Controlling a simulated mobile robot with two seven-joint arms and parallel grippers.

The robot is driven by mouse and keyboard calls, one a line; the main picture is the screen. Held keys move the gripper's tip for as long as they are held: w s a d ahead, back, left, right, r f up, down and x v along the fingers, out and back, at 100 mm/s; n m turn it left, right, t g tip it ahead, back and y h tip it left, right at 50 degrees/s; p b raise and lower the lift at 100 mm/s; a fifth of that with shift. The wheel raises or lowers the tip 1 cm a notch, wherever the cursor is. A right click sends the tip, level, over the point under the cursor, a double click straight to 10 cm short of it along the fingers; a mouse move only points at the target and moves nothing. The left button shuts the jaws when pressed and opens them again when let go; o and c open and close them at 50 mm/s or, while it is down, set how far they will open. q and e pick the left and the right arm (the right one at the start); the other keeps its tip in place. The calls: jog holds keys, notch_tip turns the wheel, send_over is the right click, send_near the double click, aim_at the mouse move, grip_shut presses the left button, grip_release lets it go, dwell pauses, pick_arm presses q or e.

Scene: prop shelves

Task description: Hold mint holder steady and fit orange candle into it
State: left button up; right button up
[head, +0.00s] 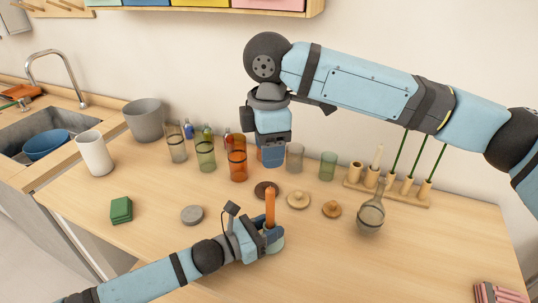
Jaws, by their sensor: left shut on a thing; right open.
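The orange candle (269,205) stands upright at the mint holder (276,244), near the front middle of the table. Its lower end is hidden by my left gripper, so I cannot tell how deep it sits. My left gripper (268,236) is shut on the mint holder, which shows only as a pale green edge beside the fingers. My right gripper (271,158) is open and empty, pointing down above and behind the candle, apart from it.
Amber (237,165), green (205,155) and clear glasses stand behind. Wooden lids (298,200) and a dark disc (265,189) lie near the candle. A peg rack (390,188) and glass flask (370,217) stand right. A green block (121,210) lies left.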

dwell(0.3)
pick_arm(q)
jog(key=o, duration=1.1)
